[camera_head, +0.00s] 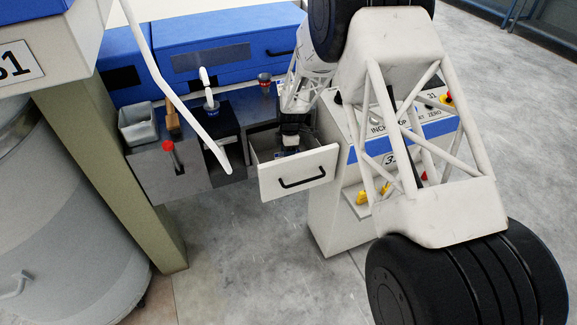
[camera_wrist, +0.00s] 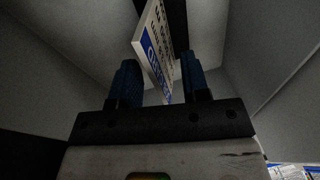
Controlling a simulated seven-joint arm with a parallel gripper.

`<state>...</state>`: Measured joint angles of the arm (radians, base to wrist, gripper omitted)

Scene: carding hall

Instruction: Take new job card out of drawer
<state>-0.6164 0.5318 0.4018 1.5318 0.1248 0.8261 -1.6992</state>
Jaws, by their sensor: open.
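The drawer (camera_head: 290,181) is pulled out, a pale box with a black bar handle on its front. My gripper (camera_head: 289,146) reaches down into it from above. In the wrist view my gripper (camera_wrist: 160,78) is open, with one dark blue finger on each side of a white card (camera_wrist: 152,42) with a blue band and dark print. The card stands on edge, tilted, between the fingers. I cannot tell whether either finger touches it. The grey drawer walls (camera_wrist: 80,35) surround the fingers. In the head view the card is mostly hidden by my gripper.
Left of the drawer is a grey bench with a red-knobbed lever (camera_head: 169,148), a grey bin (camera_head: 138,124) and a dark red can (camera_head: 265,82). A control cabinet (camera_head: 335,215) stands close on the right. The floor in front is clear.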

